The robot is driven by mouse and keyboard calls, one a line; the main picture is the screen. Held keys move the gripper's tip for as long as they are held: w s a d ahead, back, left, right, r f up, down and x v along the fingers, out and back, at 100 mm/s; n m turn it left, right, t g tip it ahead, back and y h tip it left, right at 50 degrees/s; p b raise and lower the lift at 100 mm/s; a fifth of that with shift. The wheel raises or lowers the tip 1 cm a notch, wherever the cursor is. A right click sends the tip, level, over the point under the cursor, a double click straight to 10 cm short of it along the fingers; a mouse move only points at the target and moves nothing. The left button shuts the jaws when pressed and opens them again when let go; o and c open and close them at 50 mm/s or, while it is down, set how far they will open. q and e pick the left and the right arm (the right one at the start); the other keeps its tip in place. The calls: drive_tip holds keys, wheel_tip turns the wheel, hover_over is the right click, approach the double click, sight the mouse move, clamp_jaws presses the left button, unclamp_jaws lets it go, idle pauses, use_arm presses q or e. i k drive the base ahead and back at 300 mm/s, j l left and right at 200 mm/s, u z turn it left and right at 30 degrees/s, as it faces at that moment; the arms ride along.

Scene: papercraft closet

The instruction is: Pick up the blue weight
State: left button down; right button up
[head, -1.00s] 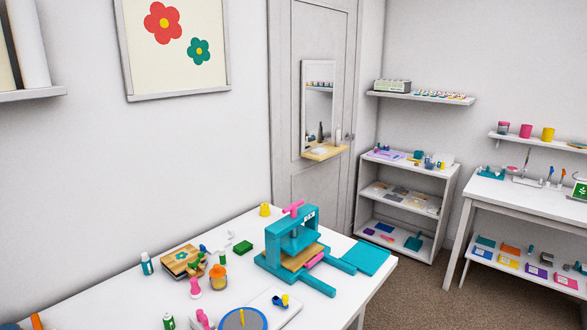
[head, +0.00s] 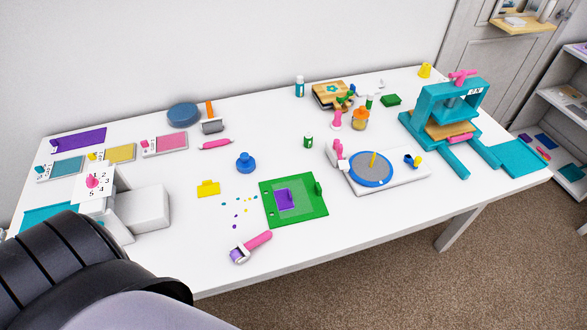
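The blue weight (head: 246,163) stands upright on the white table (head: 360,220), left of its middle. It has a round, wide base and a knob on top. Nothing touches it. Neither of my grippers shows in the head view. A dark, ribbed part of my own body fills the lower left corner and hides the table's near left part.
A green frame with a purple piece (head: 295,202) lies right of the weight. A yellow piece (head: 208,188) and small scraps lie in front. A pink-handled roller (head: 251,246) lies near the front edge. A teal press (head: 445,115) stands at the right.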

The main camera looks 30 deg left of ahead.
sight(246, 164)
drive_tip(key=u, duration=1.4)
drive_tip(key=j, duration=0.65)
drive_tip(key=i+j, duration=0.1)
drive_tip(key=j, duration=0.55)
drive_tip(key=j+u, duration=0.1)
drive_tip(key=j, duration=0.5)
drive_tip(key=i, duration=0.05)
